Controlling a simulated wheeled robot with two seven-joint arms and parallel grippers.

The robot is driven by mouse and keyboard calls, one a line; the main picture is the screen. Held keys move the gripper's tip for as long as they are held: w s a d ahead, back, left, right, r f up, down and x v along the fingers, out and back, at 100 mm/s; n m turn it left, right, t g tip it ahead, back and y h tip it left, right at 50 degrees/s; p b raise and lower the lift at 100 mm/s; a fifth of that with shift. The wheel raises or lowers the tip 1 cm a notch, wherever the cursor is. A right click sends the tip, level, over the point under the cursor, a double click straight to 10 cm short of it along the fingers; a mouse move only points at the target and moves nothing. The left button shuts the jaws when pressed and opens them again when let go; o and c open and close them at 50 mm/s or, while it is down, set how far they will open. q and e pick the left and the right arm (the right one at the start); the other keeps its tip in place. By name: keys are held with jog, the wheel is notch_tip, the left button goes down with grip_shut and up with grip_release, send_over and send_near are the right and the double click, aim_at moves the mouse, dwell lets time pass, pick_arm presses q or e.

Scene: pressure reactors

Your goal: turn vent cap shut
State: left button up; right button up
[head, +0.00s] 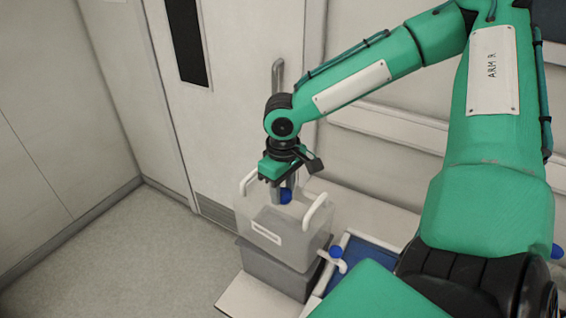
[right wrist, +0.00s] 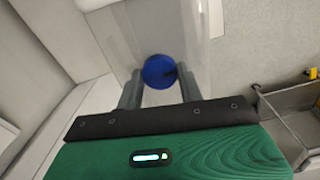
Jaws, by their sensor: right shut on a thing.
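The blue vent cap (head: 285,195) is at the top of a clear box-shaped vessel (head: 262,222) with white handles. My right gripper (head: 284,190) points down over the vessel and is shut on the cap. In the right wrist view the round blue cap (right wrist: 160,71) sits between the two grey fingers of the right gripper (right wrist: 158,92). The fingers hide the sides of the cap, and I cannot tell how far it is turned. My left gripper is not in view.
The vessel stands on a grey bin (head: 270,268) on a pale surface. A door (head: 225,110) is behind; the floor at left (head: 120,255) is clear.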

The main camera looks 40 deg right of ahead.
aim_at(283, 193)
dwell(0.9)
jog(key=o, duration=1)
jog(key=shift+r, duration=0.1)
notch_tip(283, 193, up, 14)
jog(key=shift+f+b, duration=0.2)
jog(key=shift+b, duration=0.55)
